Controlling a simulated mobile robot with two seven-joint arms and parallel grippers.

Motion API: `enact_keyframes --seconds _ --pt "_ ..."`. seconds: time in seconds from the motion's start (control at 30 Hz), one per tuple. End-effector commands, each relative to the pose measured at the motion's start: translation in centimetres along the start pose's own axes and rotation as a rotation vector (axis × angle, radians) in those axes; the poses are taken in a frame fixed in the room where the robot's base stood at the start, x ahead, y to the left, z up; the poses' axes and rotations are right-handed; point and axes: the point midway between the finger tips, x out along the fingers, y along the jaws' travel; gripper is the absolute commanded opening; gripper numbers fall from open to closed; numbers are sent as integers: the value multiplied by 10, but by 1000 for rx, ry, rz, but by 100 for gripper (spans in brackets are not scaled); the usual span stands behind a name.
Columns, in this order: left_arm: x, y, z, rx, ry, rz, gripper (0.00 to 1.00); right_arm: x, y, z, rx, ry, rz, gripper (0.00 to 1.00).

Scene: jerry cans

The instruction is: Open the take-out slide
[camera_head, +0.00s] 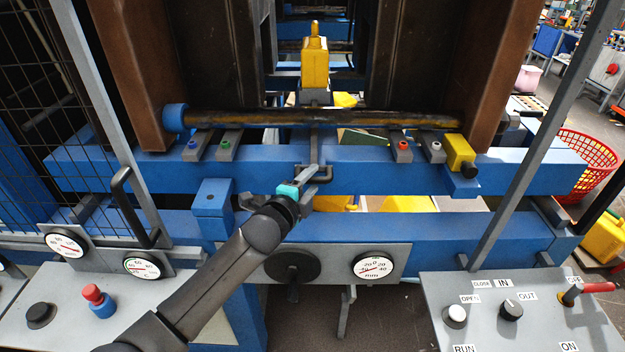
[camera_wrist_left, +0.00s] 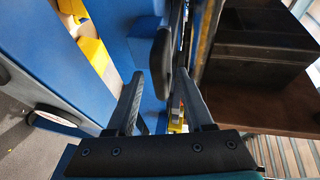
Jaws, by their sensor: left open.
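A yellow jerry can (camera_head: 315,62) stands upright between the dark mould halves, on a grey support above the blue rail. A dark handle (camera_head: 326,174) sits on the front of the upper blue rail (camera_head: 400,172), below that support; I take it for the slide's handle. My left gripper (camera_head: 308,181) is at this handle, partly overlapping it. In the left wrist view the fingers are open and apart, and a dark rounded bar (camera_wrist_left: 162,62) lies ahead between them. I cannot tell whether either finger touches it. My right gripper is not in view.
A control panel (camera_head: 535,318) with knobs and a red-handled lever stands at the lower right. Gauges line the lower blue beam. A mesh guard with a dark handle (camera_head: 130,205) is at left. A red basket (camera_head: 588,165) stands at far right.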

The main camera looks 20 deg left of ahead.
Motion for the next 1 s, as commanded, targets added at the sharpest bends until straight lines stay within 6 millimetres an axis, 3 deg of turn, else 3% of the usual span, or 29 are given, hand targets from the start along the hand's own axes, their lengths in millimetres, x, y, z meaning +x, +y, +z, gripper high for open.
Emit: enact_keyframes --seconds 0.5,1.0 --pt "12 0 0 1 1 0 52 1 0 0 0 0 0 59" --pt "11 0 0 1 0 1 0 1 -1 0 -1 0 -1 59"
